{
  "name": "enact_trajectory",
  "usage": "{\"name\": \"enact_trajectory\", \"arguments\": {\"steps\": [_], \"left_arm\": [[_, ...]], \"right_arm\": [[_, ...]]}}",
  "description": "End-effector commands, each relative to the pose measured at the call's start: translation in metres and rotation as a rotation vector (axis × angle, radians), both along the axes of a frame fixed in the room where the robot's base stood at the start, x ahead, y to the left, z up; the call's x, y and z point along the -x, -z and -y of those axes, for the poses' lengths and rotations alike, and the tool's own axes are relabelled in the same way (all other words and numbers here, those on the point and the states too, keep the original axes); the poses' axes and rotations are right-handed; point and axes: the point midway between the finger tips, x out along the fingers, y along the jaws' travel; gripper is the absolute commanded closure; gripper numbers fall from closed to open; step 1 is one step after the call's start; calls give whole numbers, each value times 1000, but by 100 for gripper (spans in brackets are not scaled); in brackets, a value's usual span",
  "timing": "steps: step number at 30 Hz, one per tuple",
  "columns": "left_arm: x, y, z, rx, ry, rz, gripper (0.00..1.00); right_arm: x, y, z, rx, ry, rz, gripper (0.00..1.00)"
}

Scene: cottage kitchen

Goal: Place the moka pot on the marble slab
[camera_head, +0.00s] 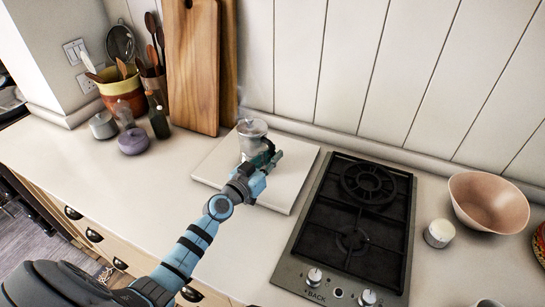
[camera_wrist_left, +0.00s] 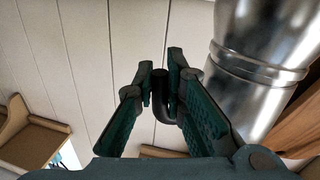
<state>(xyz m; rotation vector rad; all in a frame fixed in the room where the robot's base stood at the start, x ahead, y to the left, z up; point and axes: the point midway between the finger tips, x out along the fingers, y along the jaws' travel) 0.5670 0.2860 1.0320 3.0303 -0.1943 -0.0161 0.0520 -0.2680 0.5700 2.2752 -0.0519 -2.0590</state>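The silvery moka pot (camera_head: 251,135) stands upright over the far part of the pale marble slab (camera_head: 287,183). I cannot tell whether its base touches the slab. My left gripper (camera_head: 266,159) reaches in from the front and hides part of the pot's lower right side. In the left wrist view the pot's metal body (camera_wrist_left: 255,65) fills the upper right. There its black handle (camera_wrist_left: 161,100) is between the fingertips of my left gripper (camera_wrist_left: 161,84), which are close against it on both sides. My right gripper is not in view.
The black cooktop (camera_head: 352,225) is right of the slab, with a white candle-like jar (camera_head: 439,233) and a pink bowl (camera_head: 489,201) beyond. Wooden boards (camera_head: 192,70) lean on the wall behind left. A purple pot (camera_head: 133,141) and a utensil crock (camera_head: 122,90) stand left.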

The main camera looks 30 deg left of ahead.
Motion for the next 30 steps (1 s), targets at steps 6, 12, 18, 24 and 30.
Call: {"name": "enact_trajectory", "arguments": {"steps": [6, 12, 18, 24, 30], "left_arm": [[0, 0, 0, 0, 0, 0, 69], [0, -2, 0, -1, 1, 0, 69], [21, -5, -3, -2, 0, -2, 69], [74, -4, -9, -3, 3, -3, 69], [112, -1, -14, -4, 3, 3, 69]], "right_arm": [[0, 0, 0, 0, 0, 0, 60], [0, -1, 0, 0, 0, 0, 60], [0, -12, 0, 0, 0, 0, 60], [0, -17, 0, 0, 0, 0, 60], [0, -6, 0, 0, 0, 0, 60]]}}
